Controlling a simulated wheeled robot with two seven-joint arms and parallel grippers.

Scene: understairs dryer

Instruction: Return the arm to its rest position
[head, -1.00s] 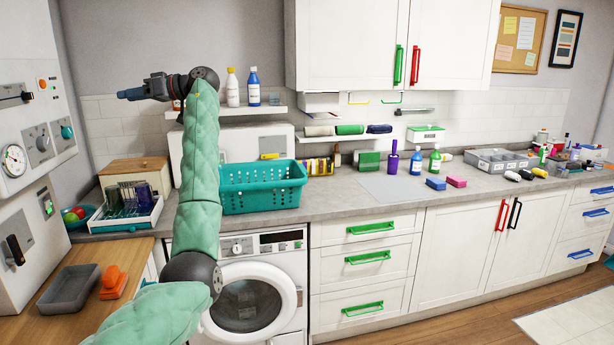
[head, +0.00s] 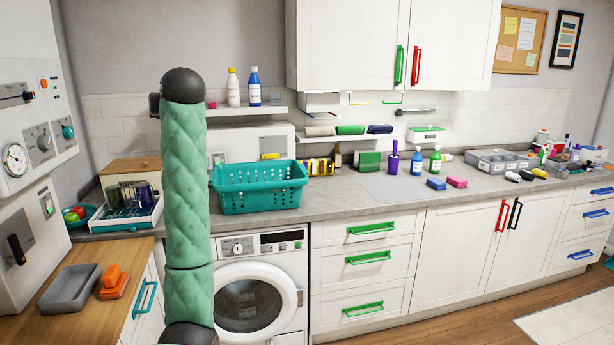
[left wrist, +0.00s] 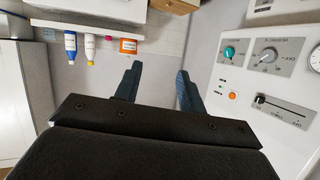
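My left arm stands upright in the head view, in front of the counter and the washing machine. Its gripper is mostly hidden behind the arm there; only a small dark part shows beside the upper link. In the left wrist view my left gripper (left wrist: 158,88) has its two dark blue fingers apart, with nothing between them and bare wall beyond. My right arm and gripper are not in view.
A teal basket (head: 262,202) sits on the counter right of my arm, above the washing machine (head: 290,282). A shelf with bottles (head: 233,87) is behind. The control panel (left wrist: 270,75) is beside the fingers in the left wrist view. The wooden worktop holds a grey tray (head: 70,302).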

